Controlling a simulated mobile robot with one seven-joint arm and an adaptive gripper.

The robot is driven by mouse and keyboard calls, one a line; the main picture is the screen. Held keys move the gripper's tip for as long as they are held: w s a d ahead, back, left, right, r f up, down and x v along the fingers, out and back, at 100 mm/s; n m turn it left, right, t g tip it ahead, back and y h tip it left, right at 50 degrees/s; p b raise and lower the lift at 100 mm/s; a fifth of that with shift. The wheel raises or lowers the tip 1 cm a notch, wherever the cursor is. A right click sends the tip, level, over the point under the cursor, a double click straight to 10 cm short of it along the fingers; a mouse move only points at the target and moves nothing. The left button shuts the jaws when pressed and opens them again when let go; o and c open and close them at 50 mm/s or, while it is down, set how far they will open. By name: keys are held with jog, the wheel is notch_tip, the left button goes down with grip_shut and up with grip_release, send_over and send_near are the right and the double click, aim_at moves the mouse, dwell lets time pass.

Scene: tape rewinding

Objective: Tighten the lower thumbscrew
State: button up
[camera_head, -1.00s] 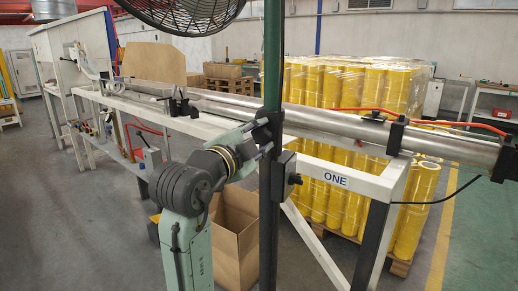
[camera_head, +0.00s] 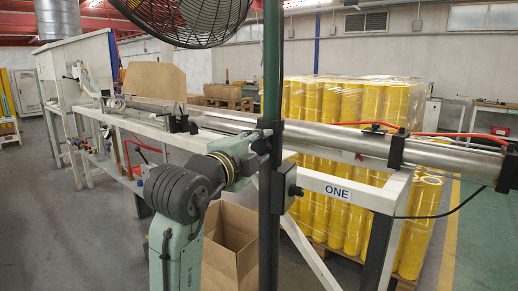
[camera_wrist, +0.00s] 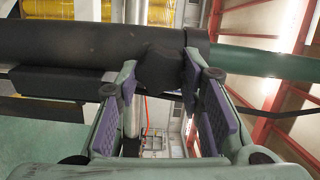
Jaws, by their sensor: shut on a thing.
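A dark thumbscrew (camera_wrist: 160,66) sticks out near the end of the post's black sleeve (camera_wrist: 70,42), where the green upper pole (camera_wrist: 260,62) begins in the wrist view. My gripper (camera_wrist: 160,77) has its fingertips on either side of the thumbscrew and is shut on it. In the head view my gripper (camera_head: 264,147) meets the black sleeve (camera_head: 268,235) from the left, at its upper end. The thumbscrew cannot be made out there. A black box with a knob (camera_head: 294,190) sits lower on the post's right side.
The post carries a fan (camera_head: 180,20) at the top. Behind it runs a white bench frame (camera_head: 350,192) marked ONE, with a long metal tube (camera_head: 340,138). A cardboard box (camera_head: 232,245) stands on the floor beside my arm. Wrapped yellow rolls (camera_head: 350,105) stand behind.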

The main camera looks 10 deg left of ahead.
jog(key=o, duration=1.2)
jog(key=shift+c, duration=0.2)
jog(key=v, duration=1.2)
jog(key=shift+r, duration=0.1)
